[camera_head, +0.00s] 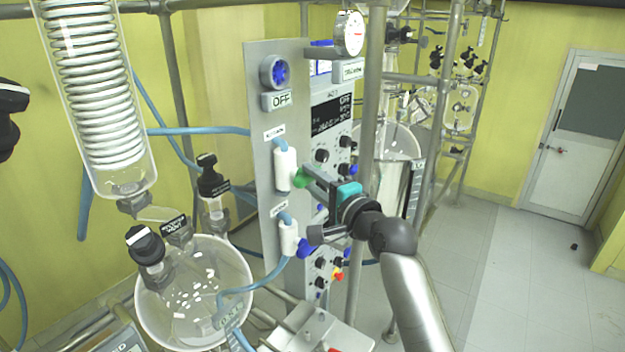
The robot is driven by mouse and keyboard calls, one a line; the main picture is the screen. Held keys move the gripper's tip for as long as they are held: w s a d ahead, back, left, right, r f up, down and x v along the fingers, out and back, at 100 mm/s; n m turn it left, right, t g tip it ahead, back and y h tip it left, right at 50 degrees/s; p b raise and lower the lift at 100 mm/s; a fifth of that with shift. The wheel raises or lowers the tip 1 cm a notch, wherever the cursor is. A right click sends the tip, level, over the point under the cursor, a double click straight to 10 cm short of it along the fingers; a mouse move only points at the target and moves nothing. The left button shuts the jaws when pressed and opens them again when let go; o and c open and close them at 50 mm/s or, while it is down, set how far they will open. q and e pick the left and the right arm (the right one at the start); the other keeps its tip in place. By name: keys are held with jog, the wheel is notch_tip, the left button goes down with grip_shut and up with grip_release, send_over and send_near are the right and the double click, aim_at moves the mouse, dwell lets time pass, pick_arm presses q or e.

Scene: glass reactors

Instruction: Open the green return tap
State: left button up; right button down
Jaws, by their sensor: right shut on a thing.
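The green return tap (300,179) is a small green handle on the white valve body (285,168) at the front of the grey panel. A blue hose runs into the top of that valve. My right gripper (310,174) reaches in from the lower right and is shut on the green tap, so its fingers hide part of the handle. A second white valve with a blue tap (306,247) sits lower on the panel, below my gripper.
A glass vessel (230,275) and a coiled condenser (92,90) stand on the left, with blue hoses between them and the panel. A steel post (372,100) rises close behind my right gripper. Open floor (500,270) lies to the right.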

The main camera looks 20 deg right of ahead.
jog(key=shift+f+n+t+b, duration=0.3)
jog(key=shift+n+b, duration=0.6)
jog(key=shift+b, duration=0.3)
jog(key=n+y+b, duration=0.1)
jog(key=n+b, duration=0.3)
jog(key=n+t+y+b, duration=0.1)
jog(key=n+y+b, duration=0.1)
jog(key=n+b, duration=0.2)
jog(key=n+y+b, duration=0.2)
jog(key=n+b, duration=0.3)
jog(key=b, duration=0.1)
jog(key=shift+w+d+f, duration=0.1)
jog(key=shift+d+f, duration=0.15)
jog(key=n+y+b, duration=0.1)
jog(key=n, duration=0.2)
jog(key=shift+r+y+b, duration=0.15)
jog(key=shift+y+b, duration=0.15)
jog(key=shift+y, duration=0.1)
jog(key=shift+r+n+g+y, duration=0.1)
jog(key=shift+n+g+y, duration=0.45)
jog(key=shift+n, duration=1.25)
jog(key=shift+y, duration=0.25)
jog(key=c, duration=0.7)
grip_release()
